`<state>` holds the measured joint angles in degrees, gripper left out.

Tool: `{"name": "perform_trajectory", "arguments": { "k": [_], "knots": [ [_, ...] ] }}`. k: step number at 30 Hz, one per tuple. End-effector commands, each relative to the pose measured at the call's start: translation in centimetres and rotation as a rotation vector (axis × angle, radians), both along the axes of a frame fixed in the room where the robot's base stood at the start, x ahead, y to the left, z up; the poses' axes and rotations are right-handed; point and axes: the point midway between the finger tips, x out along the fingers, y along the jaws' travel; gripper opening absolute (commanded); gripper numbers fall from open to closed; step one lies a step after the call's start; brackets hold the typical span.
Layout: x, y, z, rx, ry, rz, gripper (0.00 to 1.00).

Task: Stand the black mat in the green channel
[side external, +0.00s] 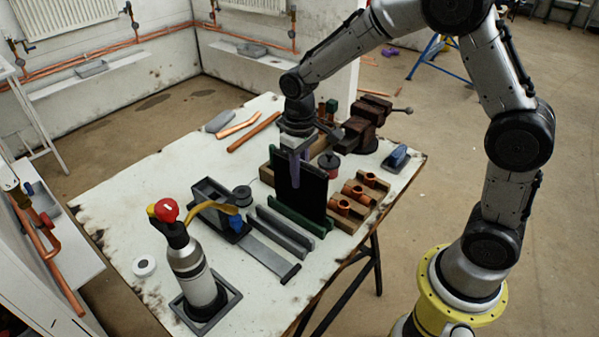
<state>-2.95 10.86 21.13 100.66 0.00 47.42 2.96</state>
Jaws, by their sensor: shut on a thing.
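The black mat (313,193) is upright, a thin dark panel near the middle of the table. My gripper (296,158) is shut on its upper edge from above, with one purple finger showing on the near face. The green channel (290,217) lies at the mat's foot, its near wall showing in front of the lower edge. The mat appears to stand in line with the channel, but I cannot tell whether its lower edge rests on the channel floor. The mat hides most of the channel's far side.
Grey rails (278,231) lie just in front of the green channel. A torch bottle (193,270) and a grey box (212,194) stand to the left. A wooden rack with copper fittings (353,191) is close on the right, with a vise (368,120) behind.

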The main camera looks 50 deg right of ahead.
Motion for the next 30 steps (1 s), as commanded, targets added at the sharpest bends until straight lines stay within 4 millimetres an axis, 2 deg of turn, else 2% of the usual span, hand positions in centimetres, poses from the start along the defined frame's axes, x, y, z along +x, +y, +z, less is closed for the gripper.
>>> {"name": "perform_trajectory", "arguments": {
  "k": [30],
  "knots": [
    [0.1, 0.0, -1.7, 0.0, -0.001, 0.0, 0.0]
  ]
}}
